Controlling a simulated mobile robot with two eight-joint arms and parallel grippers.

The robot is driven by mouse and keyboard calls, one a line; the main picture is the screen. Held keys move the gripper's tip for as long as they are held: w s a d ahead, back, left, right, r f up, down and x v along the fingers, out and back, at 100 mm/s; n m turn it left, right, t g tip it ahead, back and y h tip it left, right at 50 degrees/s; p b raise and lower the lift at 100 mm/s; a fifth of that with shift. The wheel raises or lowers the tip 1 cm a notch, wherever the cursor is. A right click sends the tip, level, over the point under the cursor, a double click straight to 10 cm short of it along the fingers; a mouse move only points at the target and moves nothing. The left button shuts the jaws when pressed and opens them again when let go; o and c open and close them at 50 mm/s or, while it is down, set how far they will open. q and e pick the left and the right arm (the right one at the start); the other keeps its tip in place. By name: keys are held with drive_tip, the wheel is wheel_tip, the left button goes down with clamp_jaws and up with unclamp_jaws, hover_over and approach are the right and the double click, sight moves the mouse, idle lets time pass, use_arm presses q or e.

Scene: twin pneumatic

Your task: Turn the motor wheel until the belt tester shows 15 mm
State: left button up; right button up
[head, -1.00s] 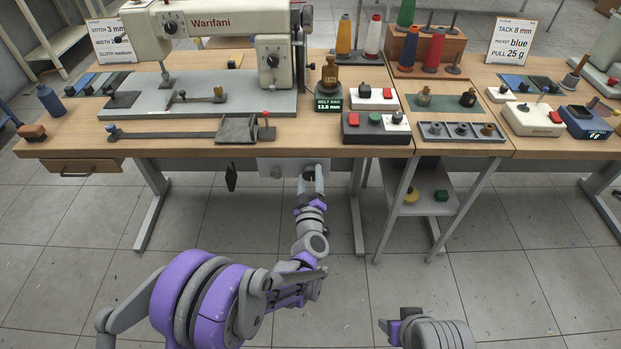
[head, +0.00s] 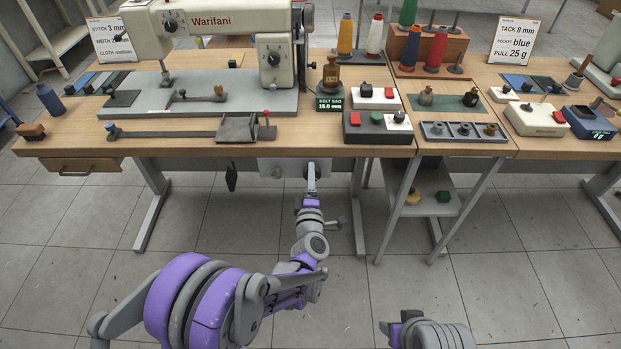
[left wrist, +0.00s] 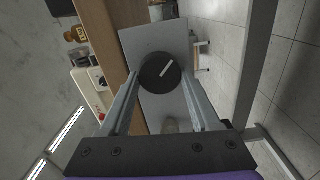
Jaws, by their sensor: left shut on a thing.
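The motor wheel (left wrist: 160,72) is a dark round knob with a white line, on a grey plate under the table in the left wrist view. My left gripper (left wrist: 160,80) is shut on the wheel, one finger at each side of it. In the head view my left gripper (head: 311,170) is below the table's front edge and hides the wheel. The belt tester (head: 330,103) has a small dark green display that appears to read belt sag 15.0 mm. Only part of my right arm shows at the lower right; its gripper is not seen.
The sewing machine (head: 215,35) stands on the wooden table (head: 180,148) above. Table legs (head: 358,205) stand close to the right of my left gripper. A black pedal-like part (head: 231,177) hangs to its left. The floor in front is clear.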

idle(0.4)
use_arm(q)
drive_tip(key=o, duration=1.4)
drive_tip(key=s, duration=1.1)
drive_tip(key=shift+p, duration=0.4)
drive_tip(key=shift+w, duration=0.1)
